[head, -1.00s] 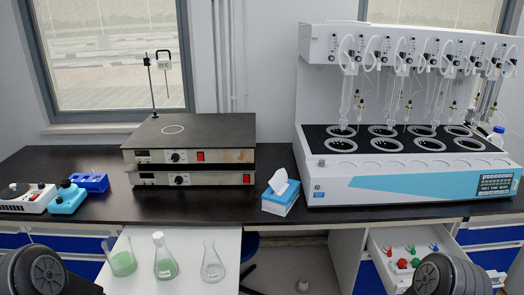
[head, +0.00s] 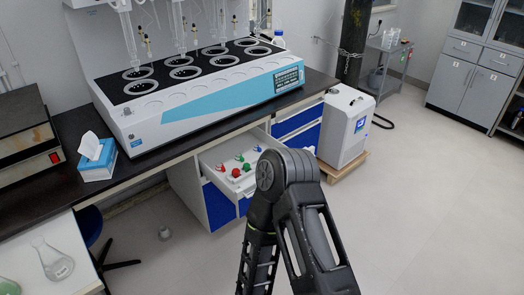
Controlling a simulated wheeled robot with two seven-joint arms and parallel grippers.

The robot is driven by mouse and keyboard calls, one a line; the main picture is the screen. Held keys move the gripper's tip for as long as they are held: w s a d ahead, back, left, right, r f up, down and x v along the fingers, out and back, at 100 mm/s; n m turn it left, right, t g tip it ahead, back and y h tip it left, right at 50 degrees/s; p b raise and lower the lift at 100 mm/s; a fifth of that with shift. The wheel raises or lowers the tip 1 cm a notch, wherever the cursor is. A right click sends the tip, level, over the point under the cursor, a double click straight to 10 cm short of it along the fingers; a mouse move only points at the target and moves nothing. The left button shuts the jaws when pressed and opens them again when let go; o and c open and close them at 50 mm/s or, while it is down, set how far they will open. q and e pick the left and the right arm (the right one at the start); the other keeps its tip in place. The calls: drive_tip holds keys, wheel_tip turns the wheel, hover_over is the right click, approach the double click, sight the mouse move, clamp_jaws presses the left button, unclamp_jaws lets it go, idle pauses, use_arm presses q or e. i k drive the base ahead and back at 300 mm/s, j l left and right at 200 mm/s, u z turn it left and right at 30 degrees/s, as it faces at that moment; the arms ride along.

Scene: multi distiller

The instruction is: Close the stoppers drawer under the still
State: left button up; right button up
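The stoppers drawer (head: 226,150) stands pulled open below the bench, under the white and blue still (head: 205,98). Red, green and blue stoppers (head: 240,159) show inside it. One of my black arms (head: 285,185) rises from the bottom centre, and its bend covers the drawer's right front part. Its gripper is out of the picture. My other arm and gripper do not show either. I cannot see the drawer's handle.
Blue-fronted drawers (head: 297,120) sit right of the open one. A white box unit (head: 345,125) stands on a wooden base beyond them. A tissue box (head: 97,157) and a flask (head: 54,262) are at left. The floor at right is clear.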

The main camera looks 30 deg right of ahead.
sight(240, 191)
drive_tip(key=l+z, duration=0.1)
drive_tip(key=z, duration=1.15)
drive_tip(key=k+l, duration=0.05)
